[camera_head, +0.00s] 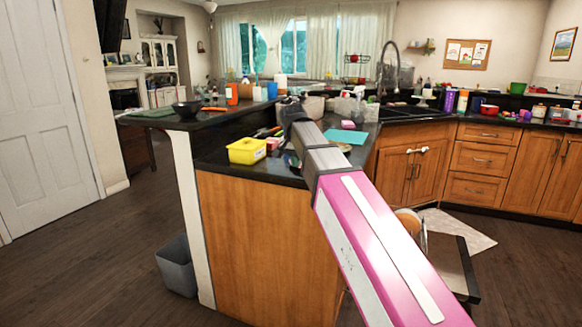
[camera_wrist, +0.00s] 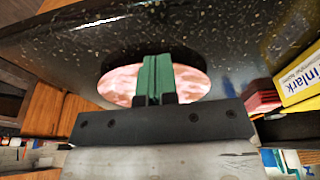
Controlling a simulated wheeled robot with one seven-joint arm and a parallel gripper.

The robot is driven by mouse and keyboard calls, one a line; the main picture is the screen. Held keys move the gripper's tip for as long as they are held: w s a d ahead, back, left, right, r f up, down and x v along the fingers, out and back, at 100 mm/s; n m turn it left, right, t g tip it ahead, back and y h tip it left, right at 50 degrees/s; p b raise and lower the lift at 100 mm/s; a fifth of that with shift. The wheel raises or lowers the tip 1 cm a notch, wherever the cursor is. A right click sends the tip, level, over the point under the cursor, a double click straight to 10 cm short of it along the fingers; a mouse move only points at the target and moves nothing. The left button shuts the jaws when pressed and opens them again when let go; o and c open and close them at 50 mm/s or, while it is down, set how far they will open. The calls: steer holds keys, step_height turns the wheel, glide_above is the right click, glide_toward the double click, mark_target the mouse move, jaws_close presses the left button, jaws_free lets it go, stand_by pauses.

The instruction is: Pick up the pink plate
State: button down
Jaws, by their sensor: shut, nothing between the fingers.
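The pink plate (camera_wrist: 122,82) is round with a mottled pink surface. In the wrist view it lies on the dark speckled counter, beyond my gripper. My gripper (camera_wrist: 157,62) has green fingers pressed together with nothing between them. The fingers overlap the middle of the plate in the picture and hide part of it; I cannot tell whether they touch it. In the head view my pink and white arm reaches over the counter, and I cannot clearly make out the plate or the fingers there.
A yellow box (camera_wrist: 300,80) and a red item (camera_wrist: 262,102) are right of the plate in the wrist view. In the head view, a yellow container (camera_head: 247,151) and a turquoise board (camera_head: 345,136) lie on the cluttered counter. A grey bin (camera_head: 177,266) stands on the floor.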

mark_target(299, 172)
steer(key=shift+w+d+f, duration=0.2)
steer(key=shift+w+d, duration=0.05)
steer(key=shift+w, duration=0.35)
steer(key=shift+w+d+f, duration=0.2)
steer(key=shift+w, duration=0.4)
steer(key=shift+f, duration=0.4)
steer(key=s+a, duration=0.4)
steer(key=s, duration=0.6)
steer(key=shift+s, duration=0.4)
